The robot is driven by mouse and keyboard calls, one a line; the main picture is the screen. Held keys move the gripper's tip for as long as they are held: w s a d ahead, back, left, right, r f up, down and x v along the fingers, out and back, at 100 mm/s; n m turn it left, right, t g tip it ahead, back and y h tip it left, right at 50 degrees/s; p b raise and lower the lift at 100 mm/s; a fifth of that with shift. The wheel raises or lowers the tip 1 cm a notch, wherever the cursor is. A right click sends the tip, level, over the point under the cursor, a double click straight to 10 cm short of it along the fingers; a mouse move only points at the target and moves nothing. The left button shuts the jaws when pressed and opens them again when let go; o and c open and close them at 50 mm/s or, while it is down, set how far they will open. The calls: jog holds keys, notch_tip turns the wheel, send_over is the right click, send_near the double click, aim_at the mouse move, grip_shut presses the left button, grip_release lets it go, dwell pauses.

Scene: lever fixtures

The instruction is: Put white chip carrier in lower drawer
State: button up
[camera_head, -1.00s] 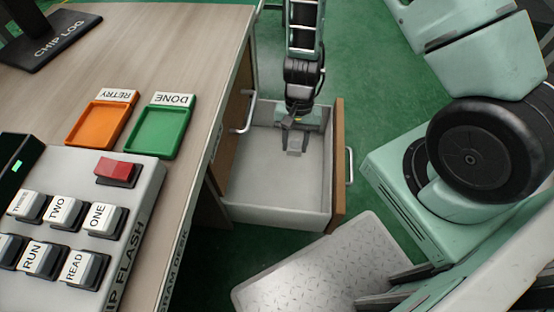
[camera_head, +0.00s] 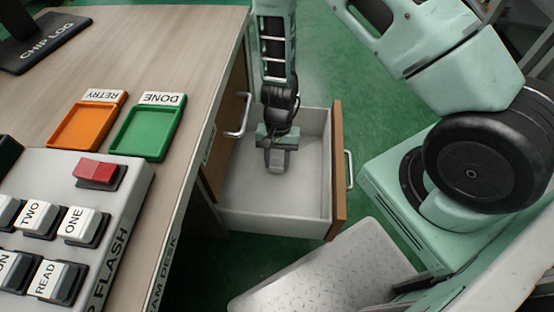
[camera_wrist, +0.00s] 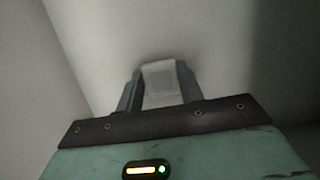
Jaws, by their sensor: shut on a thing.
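The white chip carrier (camera_wrist: 161,82) sits between the two fingers of my gripper (camera_wrist: 160,92) in the wrist view. My gripper is shut on it. The drawer is pale grey inside with a wooden front on the right. The carrier is hard to make out in the head view. Whether it touches the drawer floor cannot be told.
A closed upper front with a handle (camera_head: 239,116) is left of my arm. The desk (camera_head: 185,60) carries a green DONE tray (camera_head: 146,131), an orange RETRY tray (camera_head: 86,126) and a button panel (camera_head: 115,215). A metal step plate (camera_head: 325,275) lies before the drawer.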

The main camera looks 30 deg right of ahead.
jog(key=shift+f, duration=0.1)
jog(key=o, duration=1)
jog(key=shift+o, duration=0.2)
jog(key=p+v, duration=0.4)
jog(key=v, duration=0.8)
